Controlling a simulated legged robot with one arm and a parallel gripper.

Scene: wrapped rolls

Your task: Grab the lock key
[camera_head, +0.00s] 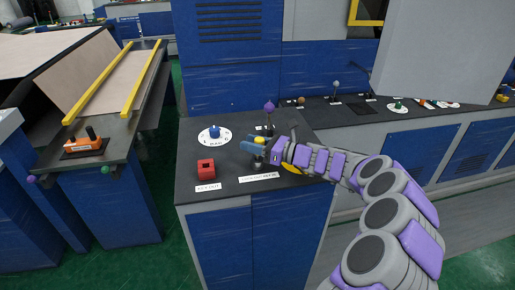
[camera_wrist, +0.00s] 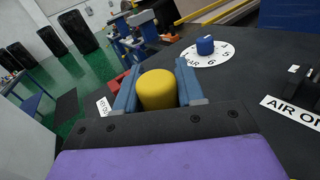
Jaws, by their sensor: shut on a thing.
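The lock key appears as a yellow round-topped cylinder (camera_wrist: 156,90) between the two blue fingers of my gripper (camera_wrist: 157,82) in the wrist view. The fingers are shut on its sides. In the head view the yellow top (camera_head: 259,140) shows at the fingertips of my gripper (camera_head: 254,147), over the dark countertop (camera_head: 225,143). My gripper hides the key's lower part, so I cannot tell whether it touches the counter or a holder.
A red square box (camera_head: 206,170) with a "KEY OUT" label stands at the front left of the counter. A blue knob (camera_head: 214,131) on a white dial is behind it. A purple-topped lever (camera_head: 269,107) stands close behind my gripper. Labels lie flat nearby.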

